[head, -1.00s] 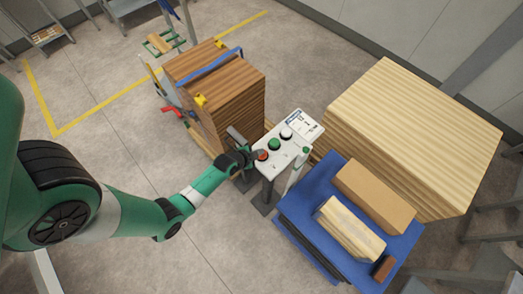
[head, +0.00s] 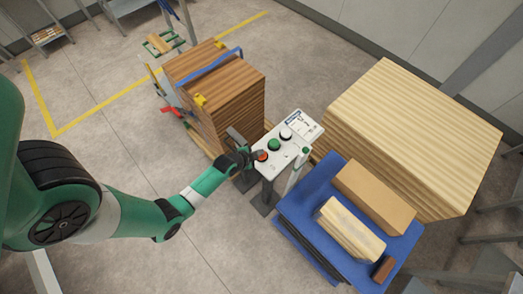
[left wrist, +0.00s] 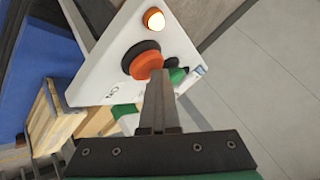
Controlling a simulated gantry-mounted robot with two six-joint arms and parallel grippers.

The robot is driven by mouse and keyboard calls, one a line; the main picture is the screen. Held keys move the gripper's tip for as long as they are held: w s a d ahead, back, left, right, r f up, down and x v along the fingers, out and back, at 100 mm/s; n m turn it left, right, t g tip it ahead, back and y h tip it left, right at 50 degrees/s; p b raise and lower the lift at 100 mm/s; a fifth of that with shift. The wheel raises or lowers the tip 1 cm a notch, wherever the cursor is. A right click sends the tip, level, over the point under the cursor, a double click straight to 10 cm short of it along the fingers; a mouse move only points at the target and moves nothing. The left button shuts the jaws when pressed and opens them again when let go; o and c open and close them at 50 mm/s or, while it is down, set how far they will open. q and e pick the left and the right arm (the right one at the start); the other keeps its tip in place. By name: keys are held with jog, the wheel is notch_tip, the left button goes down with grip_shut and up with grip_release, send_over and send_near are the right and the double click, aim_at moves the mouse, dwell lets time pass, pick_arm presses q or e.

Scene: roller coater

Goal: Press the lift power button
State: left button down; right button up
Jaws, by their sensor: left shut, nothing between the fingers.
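A white control panel (head: 300,126) stands on a post in the middle of the head view. It carries a red-orange button (head: 262,156) at its near end, a green button (head: 274,144) and a black-rimmed button (head: 286,134). In the left wrist view the red-orange button (left wrist: 143,64) has a black collar, and a lamp (left wrist: 154,20) beside it glows. My left gripper (head: 256,154) is shut and empty. Its fingertips (left wrist: 156,76) overlap the edge of the red-orange button; I cannot tell whether they touch it. My right gripper is out of view.
A strapped stack of brown boards (head: 238,105) stands just behind the panel. A blue table (head: 305,208) with wooden blocks is to its right, and a large pale board stack (head: 420,120) is beyond. Open floor (head: 130,150) lies to the left.

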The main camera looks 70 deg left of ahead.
pick_arm(q)
jog(key=shift+s+d+r+p, duration=0.15)
jog(key=shift+r+p, duration=1.3)
jog(key=shift+p, duration=0.05)
jog(key=shift+s+d+r+p, duration=0.1)
jog(key=shift+r+p, duration=1.35)
